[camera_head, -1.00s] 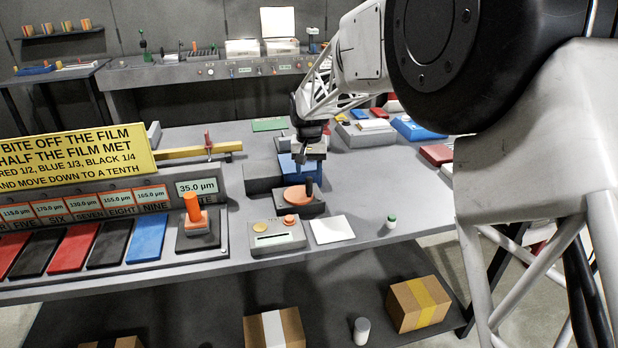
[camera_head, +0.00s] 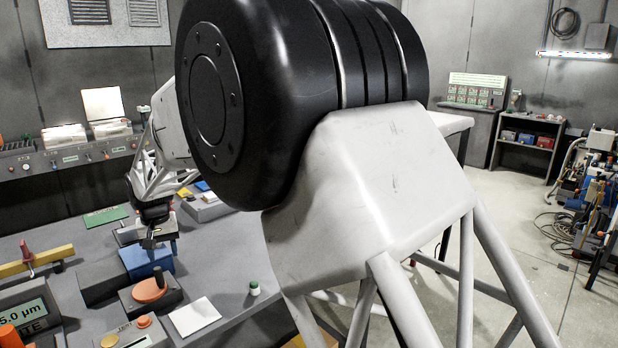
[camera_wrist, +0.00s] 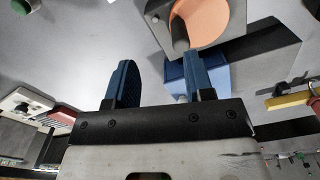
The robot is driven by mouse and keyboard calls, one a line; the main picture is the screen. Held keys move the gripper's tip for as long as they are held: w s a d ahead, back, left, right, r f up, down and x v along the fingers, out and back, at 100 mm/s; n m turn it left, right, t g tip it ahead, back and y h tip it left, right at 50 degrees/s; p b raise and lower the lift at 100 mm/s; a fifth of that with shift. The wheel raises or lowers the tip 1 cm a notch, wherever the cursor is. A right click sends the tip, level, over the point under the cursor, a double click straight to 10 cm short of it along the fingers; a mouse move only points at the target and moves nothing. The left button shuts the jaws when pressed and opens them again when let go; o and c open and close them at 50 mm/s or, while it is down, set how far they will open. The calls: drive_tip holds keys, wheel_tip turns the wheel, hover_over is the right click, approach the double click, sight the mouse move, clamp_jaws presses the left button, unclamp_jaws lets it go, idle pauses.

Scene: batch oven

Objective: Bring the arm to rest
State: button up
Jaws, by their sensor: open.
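My gripper (camera_head: 150,241) hangs from the arm over the grey bench (camera_head: 232,240), close above a blue block (camera_head: 147,263). In the wrist view its two blue fingers (camera_wrist: 161,88) stand wide apart with nothing held between them. The blue block also shows in the wrist view (camera_wrist: 216,76), partly hidden behind the right finger. A device with an orange disc (camera_head: 150,291) sits in front of the block, and the disc (camera_wrist: 200,22) shows at the top of the wrist view. My arm's large black joint and white links cover the middle of the head view.
A white sheet (camera_head: 195,316) and a small green-capped bottle (camera_head: 254,288) lie right of the disc device. A yellow bar (camera_head: 36,262) with a red clamp is at left. A green card (camera_head: 105,216) lies behind. Bare bench surrounds the bottle.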

drive_tip(key=s+d+r+m, duration=0.1)
drive_tip(key=s+d+r, duration=0.25)
drive_tip(key=d, duration=0.85)
drive_tip(key=s+d+r+m+t, duration=0.15)
drive_tip(key=d+r, duration=0.25)
drive_tip(key=d, duration=0.8)
drive_tip(key=s+d+r, duration=0.3)
drive_tip(key=d+r, duration=0.1)
drive_tip(key=d, duration=0.8)
drive_tip(key=s+d+f+m, duration=0.1)
drive_tip(key=s+d+f, duration=0.1)
drive_tip(key=s+d, duration=0.9)
drive_tip(key=s+d+f+m+t, duration=0.1)
drive_tip(key=s+d+f+m, duration=0.1)
drive_tip(key=s+d, duration=1)
drive_tip(key=s+f, duration=0.1)
drive_tip(key=s, duration=0.2)
drive_tip(key=shift+s, duration=0.2)
